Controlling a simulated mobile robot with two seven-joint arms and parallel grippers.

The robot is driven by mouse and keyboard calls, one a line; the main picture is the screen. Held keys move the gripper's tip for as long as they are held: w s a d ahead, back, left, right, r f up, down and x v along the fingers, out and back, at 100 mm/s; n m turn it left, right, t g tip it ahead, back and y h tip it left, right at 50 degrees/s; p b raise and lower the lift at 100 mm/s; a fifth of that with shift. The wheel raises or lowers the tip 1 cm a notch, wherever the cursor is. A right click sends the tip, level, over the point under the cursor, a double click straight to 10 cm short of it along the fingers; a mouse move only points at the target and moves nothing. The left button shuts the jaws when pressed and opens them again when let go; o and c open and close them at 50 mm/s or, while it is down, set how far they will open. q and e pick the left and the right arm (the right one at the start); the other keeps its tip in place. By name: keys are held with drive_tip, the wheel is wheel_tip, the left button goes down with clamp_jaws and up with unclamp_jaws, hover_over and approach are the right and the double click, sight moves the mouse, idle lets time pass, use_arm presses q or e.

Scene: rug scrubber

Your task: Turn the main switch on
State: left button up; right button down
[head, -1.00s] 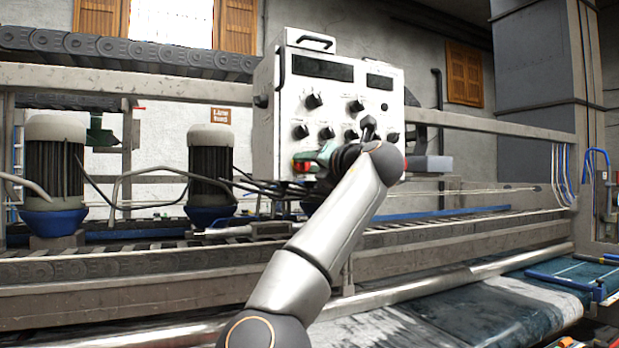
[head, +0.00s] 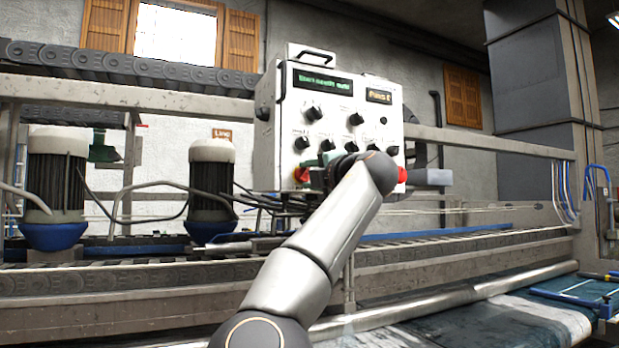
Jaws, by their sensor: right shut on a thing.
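The white control panel box (head: 287,120) stands in the middle of the head view, with several black knobs and two lit displays. The main switch (head: 302,174), a small red part with a little yellow, shows at the panel's lower left edge. My right gripper (head: 316,179) is at that spot, shut on the switch; its wrist and forearm hide its fingers and part of the panel's lower front. The switch's exact angle cannot be made out. My left gripper is out of view.
A red button (head: 403,174) is at the panel's lower right, close to my right wrist. Two motors with blue bases (head: 212,190) stand left on the machine frame. A horizontal beam (head: 490,142) runs behind the panel. A wet dark rug (head: 500,318) lies at lower right.

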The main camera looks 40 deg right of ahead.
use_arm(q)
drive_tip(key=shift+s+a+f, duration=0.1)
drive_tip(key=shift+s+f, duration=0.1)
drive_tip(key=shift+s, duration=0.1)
use_arm(e)
drive_tip(key=shift+m, duration=0.3)
drive_tip(key=c, duration=0.8)
unclamp_jaws()
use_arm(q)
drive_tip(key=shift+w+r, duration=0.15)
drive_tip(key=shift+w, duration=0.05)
use_arm(e)
drive_tip(key=o, duration=0.3)
use_arm(q)
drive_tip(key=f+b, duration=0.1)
drive_tip(key=b, duration=0.1)
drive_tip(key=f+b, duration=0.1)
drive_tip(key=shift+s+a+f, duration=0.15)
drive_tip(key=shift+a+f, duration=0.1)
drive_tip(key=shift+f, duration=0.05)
use_arm(e)
drive_tip(key=v, duration=1.2)
drive_tip(key=shift+s+a, duration=0.1)
drive_tip(key=shift+s, duration=0.15)
